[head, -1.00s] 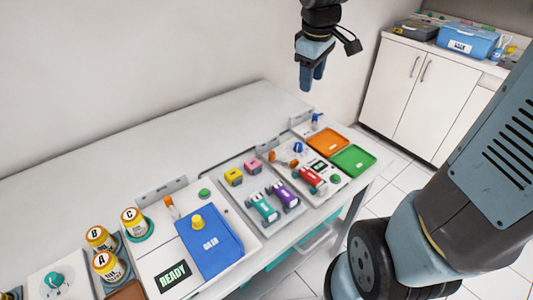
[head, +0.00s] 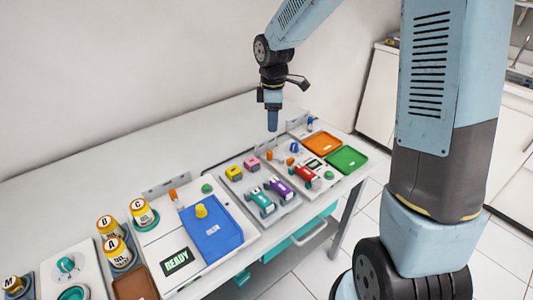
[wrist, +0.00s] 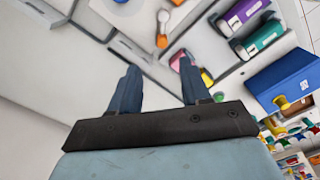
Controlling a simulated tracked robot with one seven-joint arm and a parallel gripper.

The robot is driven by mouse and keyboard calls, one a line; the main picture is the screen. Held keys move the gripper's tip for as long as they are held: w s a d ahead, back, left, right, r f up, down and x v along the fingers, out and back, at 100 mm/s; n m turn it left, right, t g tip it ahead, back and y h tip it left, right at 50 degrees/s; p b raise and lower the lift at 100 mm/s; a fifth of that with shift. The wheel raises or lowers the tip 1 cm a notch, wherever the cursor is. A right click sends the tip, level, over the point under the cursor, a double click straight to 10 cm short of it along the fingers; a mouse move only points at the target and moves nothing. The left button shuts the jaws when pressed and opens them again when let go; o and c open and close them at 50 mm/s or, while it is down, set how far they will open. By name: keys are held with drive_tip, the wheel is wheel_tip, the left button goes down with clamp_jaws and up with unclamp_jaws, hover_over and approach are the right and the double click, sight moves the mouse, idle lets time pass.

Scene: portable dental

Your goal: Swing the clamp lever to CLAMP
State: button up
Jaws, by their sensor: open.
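An orange-tipped lever (head: 269,155) stands at the left edge of the white panel with the red device (head: 303,175). An orange lever (wrist: 162,40) shows at the top middle of the wrist view, ahead of my fingers. No CLAMP marking is readable. My gripper (head: 272,125) hangs above and behind this panel, pointing down, apart from everything. In the wrist view, the two fingers of my gripper (wrist: 158,72) are spread with nothing between them. A second orange-handled lever (head: 173,194) stands on the left panel with the READY display.
An orange tray (head: 322,143) and a green tray (head: 346,158) lie at the right. Teal (head: 262,202) and purple (head: 279,189) devices, with yellow (head: 233,172) and pink (head: 251,163) blocks, stand left of the lever. The back of the table is clear.

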sight(270, 152)
drive_tip(key=f, duration=1.2)
drive_tip(key=shift+s+a+f, duration=0.15)
drive_tip(key=shift+a+f, duration=0.15)
drive_tip(key=shift+f, duration=0.05)
drive_tip(key=shift+c, duration=0.5)
